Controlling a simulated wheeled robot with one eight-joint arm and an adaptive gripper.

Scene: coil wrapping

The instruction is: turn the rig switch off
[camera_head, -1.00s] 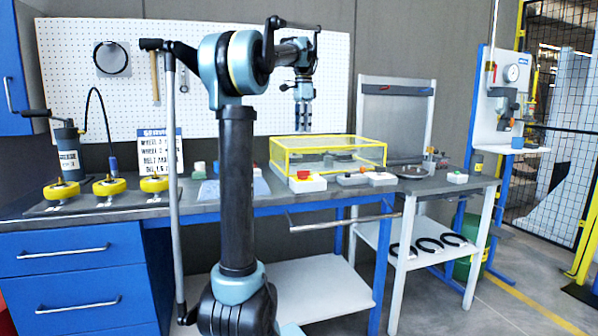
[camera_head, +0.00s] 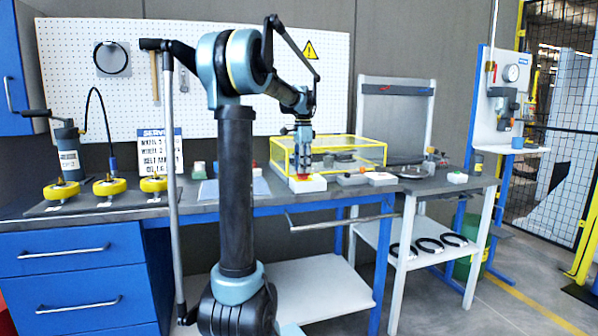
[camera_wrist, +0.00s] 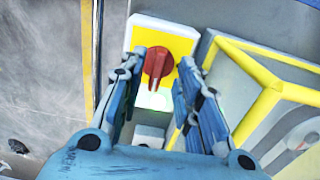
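The rig switch is a red rotary knob (camera_wrist: 157,62) on a yellow plate (camera_wrist: 186,45) atop a white box (camera_head: 318,184) near the bench's front edge. A bright green glow shows beside the knob in the wrist view. My gripper (camera_wrist: 160,68) points down over the switch, with one finger on each side of the knob. The fingers are open, and I cannot tell whether either touches it.
A yellow-framed clear guard (camera_head: 350,143) stands right behind the switch; its frame (camera_wrist: 262,107) runs close to my right finger in the wrist view. Small white-and-grey boxes (camera_head: 381,179) sit to the right. Yellow wheels (camera_head: 109,186) lie far left on the bench.

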